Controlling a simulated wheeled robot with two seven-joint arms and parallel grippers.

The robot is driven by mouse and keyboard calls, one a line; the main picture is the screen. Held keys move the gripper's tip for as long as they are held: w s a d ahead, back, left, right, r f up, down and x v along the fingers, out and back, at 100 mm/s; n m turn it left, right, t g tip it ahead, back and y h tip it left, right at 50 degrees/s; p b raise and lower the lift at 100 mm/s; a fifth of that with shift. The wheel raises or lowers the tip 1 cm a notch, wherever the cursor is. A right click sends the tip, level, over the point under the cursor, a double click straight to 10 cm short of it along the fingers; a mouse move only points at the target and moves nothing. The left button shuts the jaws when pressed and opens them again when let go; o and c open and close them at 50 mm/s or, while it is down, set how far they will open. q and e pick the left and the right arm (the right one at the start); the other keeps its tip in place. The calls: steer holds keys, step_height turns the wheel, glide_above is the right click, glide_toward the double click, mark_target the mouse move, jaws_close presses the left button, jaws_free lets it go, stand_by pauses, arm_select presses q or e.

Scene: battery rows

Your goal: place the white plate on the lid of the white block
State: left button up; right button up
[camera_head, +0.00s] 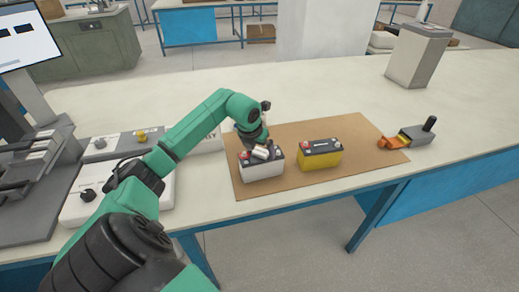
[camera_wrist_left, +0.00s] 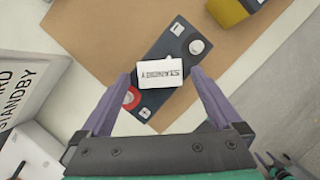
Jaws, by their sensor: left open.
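The white block (camera_head: 262,173) is a white battery with a dark grey lid (camera_wrist_left: 155,101), a red terminal and a pale terminal. The white plate (camera_wrist_left: 160,72), marked STANDBY, lies flat over the middle of the lid between the terminals. It also shows in the head view (camera_head: 262,153), partly behind the gripper. My left gripper (camera_head: 258,142) is open just above the lid, with its fingers (camera_wrist_left: 160,76) on either side of the plate. A small gap to the plate is hard to judge. What seems to be my right gripper shows only partly at the lower right of the wrist view.
A yellow battery (camera_head: 320,157) stands to the right on the same brown mat (camera_head: 285,187). An orange and grey tool (camera_head: 408,137) lies at the mat's right edge. White boxes (camera_head: 118,143) stand on the left. A grey bin (camera_head: 417,55) stands at the back right.

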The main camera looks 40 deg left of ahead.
arm_select(q)
steer(key=shift+r, duration=0.1)
steer(key=b+v, duration=0.1)
steer(key=v, duration=1.1)
steer(key=shift+b, duration=0.4)
steer(key=shift+s+d, duration=0.1)
